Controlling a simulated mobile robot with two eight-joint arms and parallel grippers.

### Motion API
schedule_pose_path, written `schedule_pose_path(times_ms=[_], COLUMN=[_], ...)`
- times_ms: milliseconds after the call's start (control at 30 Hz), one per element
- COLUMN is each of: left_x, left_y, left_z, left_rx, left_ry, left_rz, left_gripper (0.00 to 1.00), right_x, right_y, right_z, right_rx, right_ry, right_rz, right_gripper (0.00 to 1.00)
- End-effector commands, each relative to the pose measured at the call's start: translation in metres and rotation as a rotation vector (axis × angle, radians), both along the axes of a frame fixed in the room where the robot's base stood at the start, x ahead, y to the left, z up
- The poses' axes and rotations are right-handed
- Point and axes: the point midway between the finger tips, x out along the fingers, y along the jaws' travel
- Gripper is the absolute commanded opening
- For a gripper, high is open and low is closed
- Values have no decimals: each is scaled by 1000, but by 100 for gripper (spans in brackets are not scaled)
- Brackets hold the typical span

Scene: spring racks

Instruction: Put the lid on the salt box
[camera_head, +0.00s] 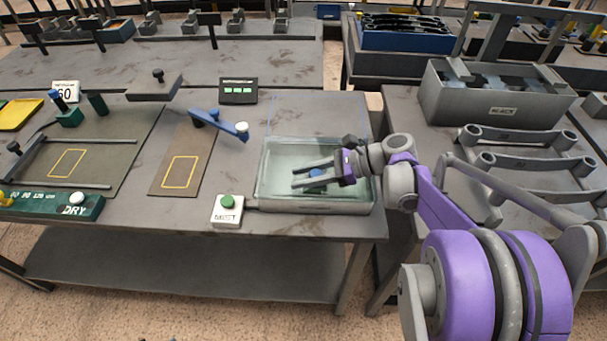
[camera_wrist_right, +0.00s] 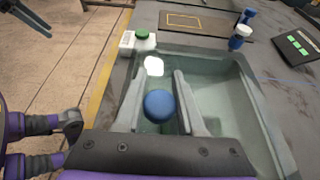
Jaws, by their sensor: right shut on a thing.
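The salt box (camera_head: 270,202) is a pale green, grey-rimmed tub at the table's right end. It also fills the middle of the right wrist view (camera_wrist_right: 255,100). My right gripper (camera_head: 295,176) reaches over it from the right. Its fingers are shut on a round blue knob (camera_wrist_right: 159,105), which I take to be the lid's knob. The lid itself looks clear and is hard to separate from the box; I cannot tell whether it touches the rim. A dark two-pronged tip, probably my left gripper (camera_wrist_right: 46,30), shows at the right wrist view's top left, away from the box.
A white button box with a green button (camera_head: 227,203) stands just left of the salt box. A blue lever (camera_head: 220,124) and a green-lit display (camera_head: 238,91) are behind. A brown board (camera_head: 180,165) lies left. Grey racks (camera_head: 515,140) stand on the right table.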

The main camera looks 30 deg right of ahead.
Motion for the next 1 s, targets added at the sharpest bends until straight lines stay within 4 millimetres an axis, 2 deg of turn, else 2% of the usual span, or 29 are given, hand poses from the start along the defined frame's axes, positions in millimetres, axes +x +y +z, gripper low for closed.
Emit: schedule_pose_path(times_ms=[167,200,367,567,733,1000], left_x=[0,0,0,0,0,0], left_y=[0,0,0,0,0,0], left_z=[-3,-3,-2,-3,-3,-2], left_rx=[0,0,0,0,0,0], left_ry=[1,1,1,1,1,1], left_rz=[0,0,0,0,0,0], left_gripper=[50,50,50,50,50,50], right_x=[0,0,0,0,0,0], right_y=[0,0,0,0,0,0], right_z=[-4,-3,-3,-3,-4,-3], right_rx=[0,0,1,0,0,0], right_ry=[-1,-1,-1,0,0,0], right_rz=[0,0,0,0,0,0], right_gripper=[0,43,72,73,100,100])
